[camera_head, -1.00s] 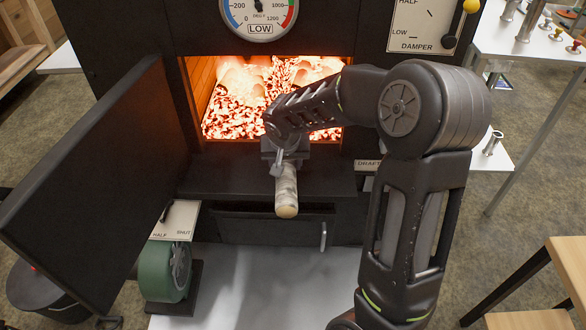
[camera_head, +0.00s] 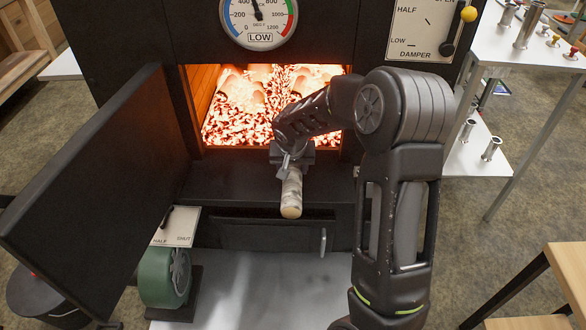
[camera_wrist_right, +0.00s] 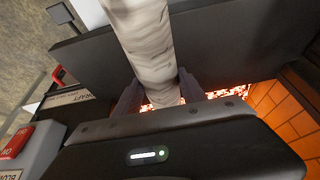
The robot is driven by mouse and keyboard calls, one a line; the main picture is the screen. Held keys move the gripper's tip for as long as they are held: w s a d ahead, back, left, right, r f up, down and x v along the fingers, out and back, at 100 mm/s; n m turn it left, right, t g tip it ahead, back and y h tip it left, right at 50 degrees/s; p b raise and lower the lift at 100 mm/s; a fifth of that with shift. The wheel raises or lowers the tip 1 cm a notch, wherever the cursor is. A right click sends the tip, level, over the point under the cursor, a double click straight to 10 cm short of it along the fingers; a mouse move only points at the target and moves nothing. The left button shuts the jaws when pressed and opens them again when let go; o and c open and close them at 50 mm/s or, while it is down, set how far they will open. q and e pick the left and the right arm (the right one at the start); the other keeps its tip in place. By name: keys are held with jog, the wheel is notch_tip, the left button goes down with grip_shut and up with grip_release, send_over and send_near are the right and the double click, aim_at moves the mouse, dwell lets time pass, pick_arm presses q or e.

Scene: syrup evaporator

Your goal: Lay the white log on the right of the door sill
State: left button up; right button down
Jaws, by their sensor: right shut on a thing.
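The white log (camera_head: 291,195) is pale with grey patches and a tan cut end that faces me in the head view. My right gripper (camera_head: 291,167) is shut on it, over the black door sill (camera_head: 240,178) in front of the glowing firebox opening. In the right wrist view the log (camera_wrist_right: 148,42) runs up from between the fingers of the right gripper (camera_wrist_right: 160,92). I cannot tell whether the log touches the sill. My left gripper is not in view.
The black firebox door (camera_head: 100,190) stands open at the left. Glowing embers (camera_head: 240,110) fill the firebox behind the sill. A dial gauge (camera_head: 259,15) is above. The sill's left part is bare.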

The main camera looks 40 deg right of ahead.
jog(key=w+d+f, duration=0.1)
jog(key=w, duration=0.1)
jog(key=w+d+f, duration=0.2)
jog(key=shift+w+d, duration=0.1)
jog(key=shift+w+d+f, duration=0.3)
jog(key=shift+w+f, duration=0.1)
jog(key=shift+w, duration=0.05)
jog(key=c, duration=0.6)
grip_release()
jog(key=shift+s+r, duration=0.1)
jog(key=p+v, duration=0.1)
jog(key=v, duration=0.6)
jog(key=shift+s+a+r, duration=0.1)
jog(key=shift+s+r, duration=0.05)
jog(key=shift+r, duration=0.2)
